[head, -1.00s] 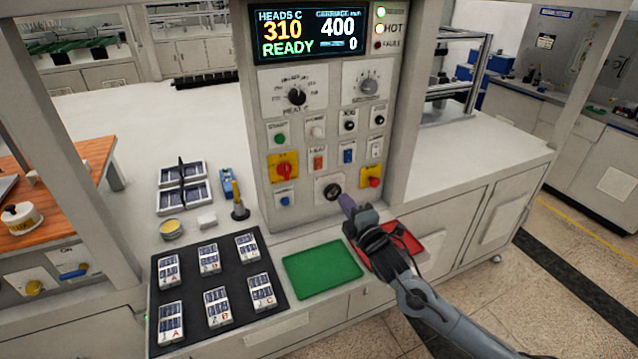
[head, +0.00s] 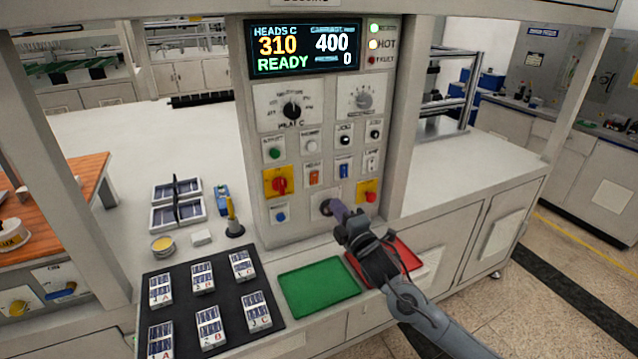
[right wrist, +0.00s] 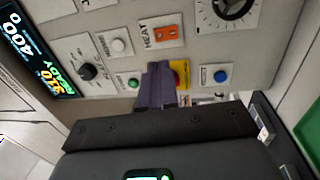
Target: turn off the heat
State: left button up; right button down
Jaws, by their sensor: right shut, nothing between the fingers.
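The orange heat switch (head: 314,175) sits on the front of the control panel (head: 290,232), between a red knob on a yellow plate (head: 279,184) and a blue switch (head: 345,169). In the right wrist view it shows as an orange rocker (right wrist: 166,34) beside the word HEAT; its position is too small to tell. My right gripper (head: 336,209) is shut and empty, in front of the panel's low black knob, below and right of the heat switch. In the right wrist view its fingers (right wrist: 157,84) partly cover the yellow plate. My left gripper is not in view.
The display (head: 305,47) reads 310, READY, 400 and 0. The lamp by HOT (head: 374,44) is lit. A heat dial (head: 291,110) sits above. A green tray (head: 318,286) and a red tray (head: 398,252) lie below the panel. A black mat (head: 185,278) holds several cards.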

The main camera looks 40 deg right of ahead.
send_near(314, 176)
jog(key=x, duration=0.5)
jog(key=shift+r, duration=0.15)
jog(key=shift+x, duration=0.95)
